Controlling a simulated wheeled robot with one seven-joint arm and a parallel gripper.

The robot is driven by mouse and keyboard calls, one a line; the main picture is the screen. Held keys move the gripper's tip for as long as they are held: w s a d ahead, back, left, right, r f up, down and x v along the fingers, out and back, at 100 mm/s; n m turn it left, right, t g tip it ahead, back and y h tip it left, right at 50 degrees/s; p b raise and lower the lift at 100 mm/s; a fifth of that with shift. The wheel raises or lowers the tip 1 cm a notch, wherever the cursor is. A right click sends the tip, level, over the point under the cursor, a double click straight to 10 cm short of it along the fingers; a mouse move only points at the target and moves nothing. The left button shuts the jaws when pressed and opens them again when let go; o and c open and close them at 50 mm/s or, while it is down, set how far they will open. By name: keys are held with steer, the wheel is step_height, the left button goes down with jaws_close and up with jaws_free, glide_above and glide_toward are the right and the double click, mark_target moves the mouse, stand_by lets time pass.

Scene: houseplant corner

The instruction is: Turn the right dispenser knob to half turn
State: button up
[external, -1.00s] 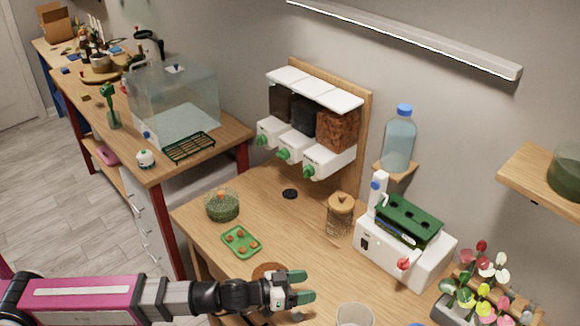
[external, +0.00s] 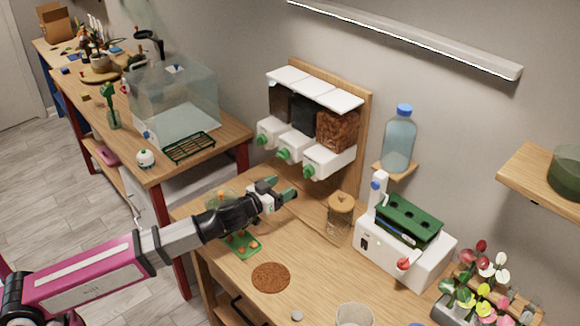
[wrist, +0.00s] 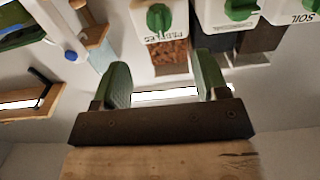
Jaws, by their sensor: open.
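Three white dispensers with green knobs hang on a wooden board at the back. The right dispenser (external: 330,160) holds brown pebbles, and its green knob (external: 309,170) is on its front. In the wrist view this dispenser, upside down and labelled PEBBLES, shows its knob (wrist: 159,17) near the top, slightly left of centre; I cannot tell its exact turn angle. My gripper (external: 281,188) is open and empty, above the table, in front of and below the dispensers, apart from the knob. In the wrist view the open fingers (wrist: 163,75) point toward the dispenser side.
The middle knob (external: 284,154) and left knob (external: 262,139) sit beside the right one. A glass jar with a wooden lid (external: 340,215) stands right of my gripper. A green tray (external: 243,246) is partly under my arm. A brown round mat (external: 270,277) lies in front, with bare table around it.

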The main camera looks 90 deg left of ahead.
mark_target(304, 174)
steer(key=x, duration=1)
steer(key=c, duration=0.9)
